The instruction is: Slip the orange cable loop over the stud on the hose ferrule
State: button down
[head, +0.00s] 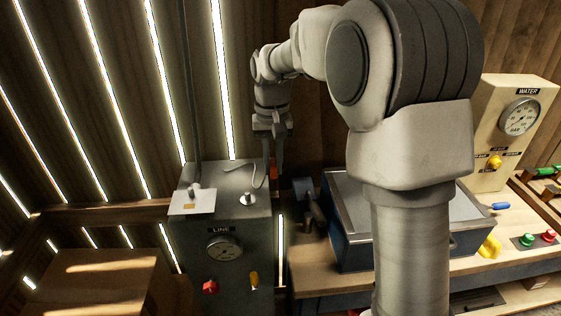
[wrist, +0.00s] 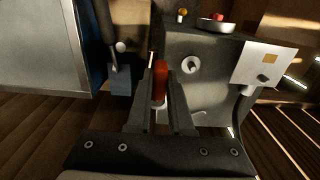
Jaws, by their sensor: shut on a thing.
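My gripper (head: 272,150) hangs above the right edge of the dark line cabinet and is shut on an orange-red piece, which I take to be part of the cable loop (head: 273,172). In the wrist view, the orange piece (wrist: 160,78) stands out between the fingertips (wrist: 161,98). A small round metal fitting with a raised centre, likely the ferrule stud (head: 248,199), stands on the cabinet top. In the wrist view, this fitting (wrist: 191,65) lies right of the orange piece, apart from it. The loop's opening cannot be made out.
The line cabinet (head: 190,240) carries a white card (head: 192,202), a vertical hose (head: 190,90), a gauge (head: 224,249) and a red knob (head: 210,287).

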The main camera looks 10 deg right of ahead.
jog(key=p, duration=0.5)
send_over(189, 206)
jog(key=shift+f, duration=0.35)
dwell(1.8)
jog(key=shift+f, duration=0.1)
jog(key=shift+d+f+b, duration=0.1)
jog(key=shift+f+b, duration=0.65)
jog(key=shift+f, duration=0.45)
jog(key=shift+f, duration=0.1)
jog(key=shift+f+b, duration=0.5)
jog(key=shift+f, duration=0.35)
jog(key=shift+f, duration=0.15)
jog(key=shift+f, duration=0.3)
